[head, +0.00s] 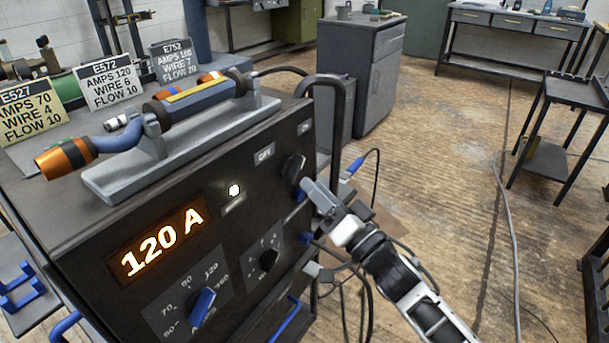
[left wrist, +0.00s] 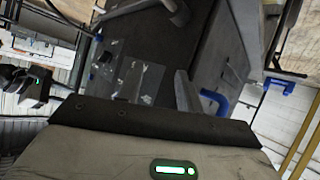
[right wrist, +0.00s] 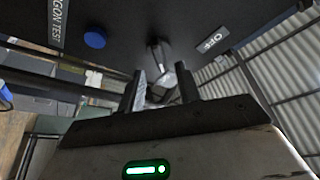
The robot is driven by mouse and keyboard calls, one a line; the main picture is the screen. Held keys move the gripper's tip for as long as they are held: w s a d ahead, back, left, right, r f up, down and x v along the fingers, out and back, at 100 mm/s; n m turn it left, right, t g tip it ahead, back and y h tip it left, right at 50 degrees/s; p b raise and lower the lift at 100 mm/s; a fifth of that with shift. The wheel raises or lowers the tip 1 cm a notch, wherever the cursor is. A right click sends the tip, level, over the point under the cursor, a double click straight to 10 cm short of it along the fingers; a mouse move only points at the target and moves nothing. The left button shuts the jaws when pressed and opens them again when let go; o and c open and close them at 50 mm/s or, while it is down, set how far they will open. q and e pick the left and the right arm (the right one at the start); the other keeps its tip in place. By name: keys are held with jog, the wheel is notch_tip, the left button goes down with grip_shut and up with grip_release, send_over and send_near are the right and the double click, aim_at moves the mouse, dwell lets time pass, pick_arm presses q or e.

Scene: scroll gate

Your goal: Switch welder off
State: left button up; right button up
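The black welder (head: 110,215) shows a lit orange 120 A display (head: 163,244) and a lit white lamp (head: 234,189). Its power switch knob (head: 292,167) sits between an OFF label (head: 264,153) and an ON label (head: 304,128). My right gripper (head: 311,190) is just below and right of the knob. In the right wrist view its fingers (right wrist: 158,90) stand apart, with the knob (right wrist: 158,50) ahead between their tips; contact is unclear. An OFF label (right wrist: 212,41) shows there too. My left gripper (left wrist: 155,90) shows only in its wrist view, apparently open and empty.
An amps dial (head: 201,307) and a wire dial (head: 268,260) sit lower on the panel. Cables hang at the welder's right. The floor (head: 450,180) right is mostly open.

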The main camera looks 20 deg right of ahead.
aim_at(299, 172)
jog(key=shift+x, duration=2.15)
grip_shut()
